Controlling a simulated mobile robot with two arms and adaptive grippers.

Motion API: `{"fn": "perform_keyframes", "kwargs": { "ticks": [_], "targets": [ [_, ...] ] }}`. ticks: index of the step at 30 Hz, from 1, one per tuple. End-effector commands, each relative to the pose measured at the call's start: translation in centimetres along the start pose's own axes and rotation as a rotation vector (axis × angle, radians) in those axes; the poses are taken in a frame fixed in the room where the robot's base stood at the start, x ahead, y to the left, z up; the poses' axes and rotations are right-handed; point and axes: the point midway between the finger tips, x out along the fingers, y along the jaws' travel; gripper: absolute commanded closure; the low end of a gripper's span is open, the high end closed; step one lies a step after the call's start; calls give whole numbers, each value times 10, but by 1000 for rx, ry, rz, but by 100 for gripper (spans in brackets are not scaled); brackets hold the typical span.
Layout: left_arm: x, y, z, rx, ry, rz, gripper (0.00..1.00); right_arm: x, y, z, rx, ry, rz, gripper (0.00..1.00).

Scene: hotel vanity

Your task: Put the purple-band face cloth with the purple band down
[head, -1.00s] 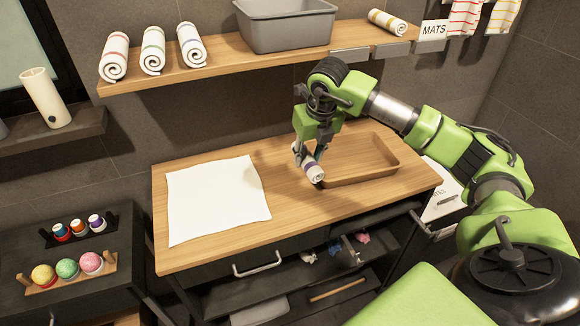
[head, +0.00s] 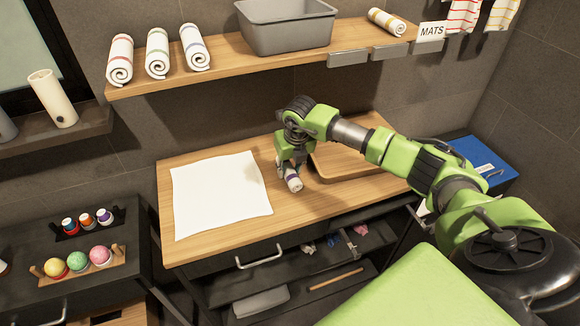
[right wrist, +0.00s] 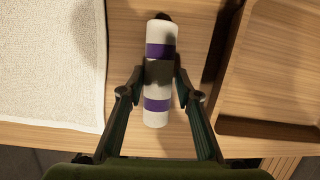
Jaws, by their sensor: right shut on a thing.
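The purple-band face cloth (right wrist: 159,72) is a white roll with two purple bands in the right wrist view. In the head view the face cloth (head: 293,182) shows below my right gripper (head: 287,169), partly hidden by it. My right gripper (right wrist: 156,86) is shut on the roll, one finger on each side. The roll is between the white towel (head: 215,195) and the wooden tray (head: 325,170), low over the wooden counter top. I cannot tell whether it touches the wood. My left gripper is not in view.
The tray also shows at the right in the right wrist view (right wrist: 228,62), close to the roll. Rolled towels (head: 120,62) and a grey bin (head: 288,28) stand on the shelf (head: 230,63) above. Bare counter (head: 230,232) lies in front of the white towel.

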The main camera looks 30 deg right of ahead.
Motion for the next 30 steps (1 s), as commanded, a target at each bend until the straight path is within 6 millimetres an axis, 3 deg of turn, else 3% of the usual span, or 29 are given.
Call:
{"fn": "perform_keyframes", "kwargs": {
  "ticks": [3,4,6,20,30],
  "targets": [
    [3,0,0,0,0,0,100,3,0,-1,0,0,0,86],
    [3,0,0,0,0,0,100,2,0,0,0,0,0,64],
    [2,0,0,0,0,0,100,2,0,0,0,0,0,52],
    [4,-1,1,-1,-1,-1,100,-8,-1,1,1,-2,0,52],
    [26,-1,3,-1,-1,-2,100,-77,-1,1,-1,-5,0,52]
  ]
}}
